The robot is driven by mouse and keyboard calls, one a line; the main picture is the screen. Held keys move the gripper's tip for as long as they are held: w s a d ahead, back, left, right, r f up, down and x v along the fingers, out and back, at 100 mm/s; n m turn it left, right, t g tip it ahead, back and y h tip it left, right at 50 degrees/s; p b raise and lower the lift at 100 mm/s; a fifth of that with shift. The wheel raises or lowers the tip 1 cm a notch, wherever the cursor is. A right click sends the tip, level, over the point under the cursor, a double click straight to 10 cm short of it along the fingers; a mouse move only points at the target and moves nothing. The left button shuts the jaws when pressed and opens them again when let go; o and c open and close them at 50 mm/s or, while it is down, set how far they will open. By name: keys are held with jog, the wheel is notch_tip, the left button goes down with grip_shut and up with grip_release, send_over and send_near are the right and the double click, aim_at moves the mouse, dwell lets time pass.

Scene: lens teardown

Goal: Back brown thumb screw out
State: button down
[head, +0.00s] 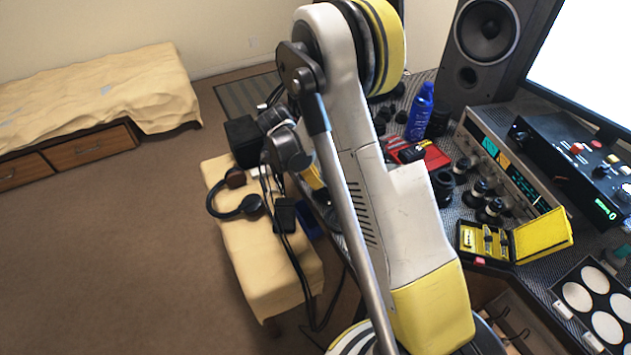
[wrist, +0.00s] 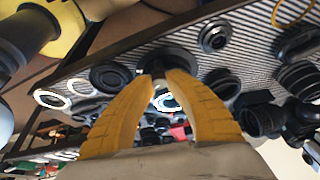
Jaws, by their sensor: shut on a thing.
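My gripper (wrist: 162,76) shows in the wrist view, its two yellow fingers leaning together to a narrow gap at the tips. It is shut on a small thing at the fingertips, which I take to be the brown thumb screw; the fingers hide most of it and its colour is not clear. A dark round lens part (wrist: 178,56) lies just behind the tips. A pale ring (wrist: 168,102) shows between the fingers. In the head view my arm crosses the middle, and the gripper and screw are hidden.
In the wrist view, dark lens rings (wrist: 108,78) and (wrist: 214,38) lie close around the fingers on a striped mat. In the head view, a blue bottle (head: 421,112), a yellow case (head: 541,237) and a speaker (head: 486,45) crowd the desk. The carpet (head: 120,240) at left is clear.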

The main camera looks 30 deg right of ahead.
jog(key=n+t, duration=0.1)
jog(key=n, duration=0.1)
jog(key=n+b, duration=0.1)
jog(key=n, duration=0.1)
jog(key=shift+s+f+n+t, duration=0.1)
jog(key=shift+s+n+t, duration=0.05)
jog(key=shift+n+t, duration=0.2)
jog(key=shift+n+t+y+b, duration=0.4)
jog(key=shift+n+t+b, duration=0.4)
jog(key=shift+n, duration=1.15)
jog(key=c, duration=1.3)
grip_release()
jog(key=shift+o, duration=0.2)
jog(key=v, duration=1.2)
